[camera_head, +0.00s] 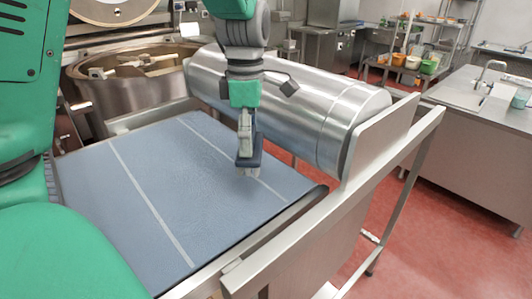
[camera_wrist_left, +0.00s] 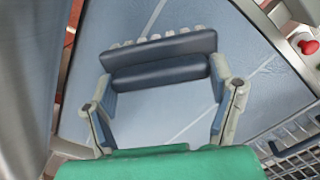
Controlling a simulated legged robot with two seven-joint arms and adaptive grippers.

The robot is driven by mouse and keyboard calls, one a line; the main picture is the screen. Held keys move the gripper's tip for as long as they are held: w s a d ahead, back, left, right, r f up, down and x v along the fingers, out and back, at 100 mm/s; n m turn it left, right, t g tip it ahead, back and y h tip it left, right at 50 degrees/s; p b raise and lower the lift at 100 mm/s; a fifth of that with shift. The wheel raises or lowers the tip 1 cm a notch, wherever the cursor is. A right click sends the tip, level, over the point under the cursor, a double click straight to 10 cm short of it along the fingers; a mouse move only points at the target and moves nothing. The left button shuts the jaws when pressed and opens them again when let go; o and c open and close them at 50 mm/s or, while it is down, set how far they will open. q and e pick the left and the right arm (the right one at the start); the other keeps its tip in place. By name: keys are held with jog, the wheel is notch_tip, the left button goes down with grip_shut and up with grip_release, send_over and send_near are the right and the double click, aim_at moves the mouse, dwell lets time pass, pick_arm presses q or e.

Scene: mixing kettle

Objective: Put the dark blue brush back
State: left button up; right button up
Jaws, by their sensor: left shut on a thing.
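The dark blue brush (camera_head: 250,161) is held over the blue-grey surface (camera_head: 130,215), bristles facing down. Its pale bristles sit close above the surface or on it; I cannot tell whether they touch. My left gripper (camera_head: 246,150) points down and is shut on the brush. In the left wrist view the brush (camera_wrist_left: 160,72) spans between the two fingers of the left gripper (camera_wrist_left: 163,80), with a row of white bristles along its far edge. My right gripper is out of view.
Thin white lines cross the blue-grey surface. A large steel cylinder (camera_head: 300,100) lies behind it, and a round steel kettle (camera_head: 130,85) with a mixer stands at the back left. A steel rail (camera_head: 340,215) borders the right side. A red button (camera_wrist_left: 308,46) shows at the right in the wrist view.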

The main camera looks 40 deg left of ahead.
pick_arm(q)
jog(key=w, duration=0.1)
jog(key=w+d, duration=0.1)
jog(key=w, duration=0.1)
jog(key=w+d+p, duration=0.1)
jog(key=shift+w+d+f, duration=0.2)
jog(key=shift+f, duration=0.05)
jog(key=shift+c, duration=0.5)
jog(key=f, duration=0.2)
jog(key=a+f, duration=0.1)
jog(key=f, duration=0.1)
jog(key=a+f+p, duration=0.1)
jog(key=f, duration=0.1)
jog(key=shift+w+a+f, duration=0.1)
jog(key=shift+a, duration=0.1)
jog(key=shift+w+d+f, duration=0.1)
jog(key=shift+w+f, duration=0.05)
jog(key=shift+w, duration=0.05)
jog(key=shift+c, duration=0.5)
jog(key=shift+d, duration=1)
jog(key=o, duration=1)
jog(key=shift+o, duration=0.2)
jog(key=shift+a+f, duration=0.15)
jog(key=shift+a, duration=0.75)
jog(key=shift+r, duration=0.2)
notch_tip(320, 180, up, 12)
jog(key=b, duration=0.1)
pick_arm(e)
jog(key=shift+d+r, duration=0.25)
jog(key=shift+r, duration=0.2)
